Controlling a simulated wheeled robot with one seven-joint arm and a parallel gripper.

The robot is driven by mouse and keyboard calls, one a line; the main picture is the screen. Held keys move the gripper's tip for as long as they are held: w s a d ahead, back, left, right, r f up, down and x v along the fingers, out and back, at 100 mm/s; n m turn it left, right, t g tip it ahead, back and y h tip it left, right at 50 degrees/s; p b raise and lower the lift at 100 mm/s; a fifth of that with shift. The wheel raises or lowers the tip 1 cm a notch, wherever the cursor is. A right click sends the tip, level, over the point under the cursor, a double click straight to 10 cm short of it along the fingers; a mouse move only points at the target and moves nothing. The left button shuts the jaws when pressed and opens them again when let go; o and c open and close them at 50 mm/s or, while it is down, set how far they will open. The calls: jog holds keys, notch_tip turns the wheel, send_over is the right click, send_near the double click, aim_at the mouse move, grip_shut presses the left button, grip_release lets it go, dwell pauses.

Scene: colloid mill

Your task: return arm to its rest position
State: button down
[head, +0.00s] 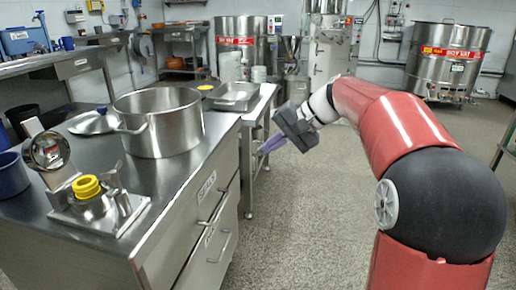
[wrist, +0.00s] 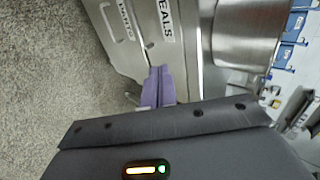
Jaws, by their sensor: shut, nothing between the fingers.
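My red arm reaches forward on the right side of the head view and bends down to the left. My gripper (head: 266,148) has purple fingers and is shut and empty. It hangs over the aisle, just right of the steel counter's front side. In the wrist view the purple fingers (wrist: 159,75) are together, in front of the drawer face with the SEALS label (wrist: 166,20). I cannot tell from the views how close they are to the drawers.
A steel counter (head: 165,195) on the left carries a large pot (head: 160,125), a device with a yellow cap (head: 88,187) and a blue container (head: 10,175). Steel tanks (head: 447,60) stand at the back. The speckled floor (head: 310,220) between counter and arm is clear.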

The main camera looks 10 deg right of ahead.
jog(key=s+d+f+n+h+p, duration=0.1)
jog(key=s+f+h, duration=0.1)
jog(key=s, duration=0.7)
jog(key=s+d+f+n+t+h+p, duration=0.1)
jog(key=s+d+f+h, duration=0.1)
jog(key=s, duration=0.8)
jog(key=s+d+f+n+t+h+p, duration=0.1)
jog(key=s+f+h, duration=0.3)
jog(key=s, duration=0.5)
jog(key=shift+s+d+n+h+p, duration=0.2)
jog(key=shift+d+n+h+p, duration=0.25)
jog(key=shift+d, duration=0.2)
